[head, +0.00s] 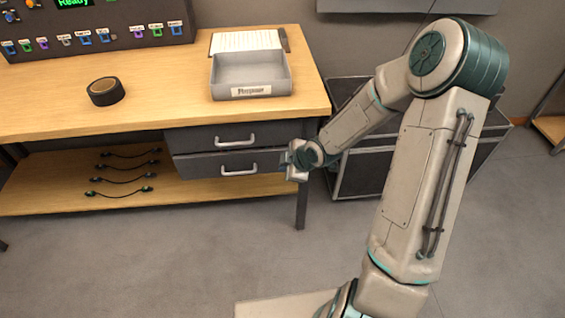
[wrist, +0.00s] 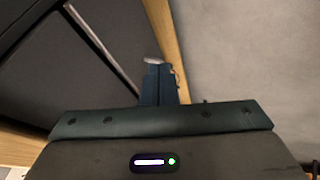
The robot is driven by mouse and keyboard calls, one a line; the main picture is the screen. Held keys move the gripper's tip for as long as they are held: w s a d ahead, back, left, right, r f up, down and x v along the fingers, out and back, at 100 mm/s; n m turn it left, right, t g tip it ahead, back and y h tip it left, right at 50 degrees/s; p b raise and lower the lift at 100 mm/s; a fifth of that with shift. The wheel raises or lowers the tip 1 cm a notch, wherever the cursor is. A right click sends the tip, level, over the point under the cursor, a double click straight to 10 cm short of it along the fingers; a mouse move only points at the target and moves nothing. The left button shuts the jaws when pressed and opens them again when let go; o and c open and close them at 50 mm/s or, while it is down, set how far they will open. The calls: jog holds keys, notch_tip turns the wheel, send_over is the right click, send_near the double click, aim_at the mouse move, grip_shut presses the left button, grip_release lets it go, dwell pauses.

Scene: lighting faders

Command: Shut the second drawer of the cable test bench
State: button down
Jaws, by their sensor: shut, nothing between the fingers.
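The cable test bench (head: 60,115) has two dark grey drawers under the right part of its wooden top. The second drawer (head: 205,168) is the lower one, with a pale bar handle (head: 239,171). The upper drawer (head: 195,138) is above it. My gripper (head: 286,159) is at the right end of the second drawer's front, to the right of the handle. In the wrist view its fingers (wrist: 158,84) are together and empty, beside dark panels (wrist: 60,75); contact is unclear.
A grey tray (head: 250,78) and black tape roll (head: 106,91) are on the bench top. Cables (head: 125,168) lie on the lower shelf (head: 60,193). A bench leg (head: 301,205) and dark case (head: 365,175) are near my arm. The floor in front is clear.

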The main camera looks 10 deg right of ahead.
jog(key=p+v, duration=0.3)
jog(key=v, duration=0.5)
send_near(271, 150)
jog(key=shift+s+f+b+x, duration=0.15)
jog(key=shift+s+x, duration=0.1)
jog(key=shift+x, duration=1)
jog(key=shift+s+f+b+x, duration=0.15)
jog(key=shift+s+x, duration=0.1)
jog(key=shift+x, duration=1)
jog(key=shift+s+f+b+x, duration=0.15)
jog(key=shift+s+x, duration=0.1)
jog(key=shift+x, duration=0.95)
jog(key=shift+a, duration=0.15)
jog(key=shift+w+r+p, duration=0.15)
jog(key=shift+w+p, duration=0.2)
jog(key=shift+w, duration=0.65)
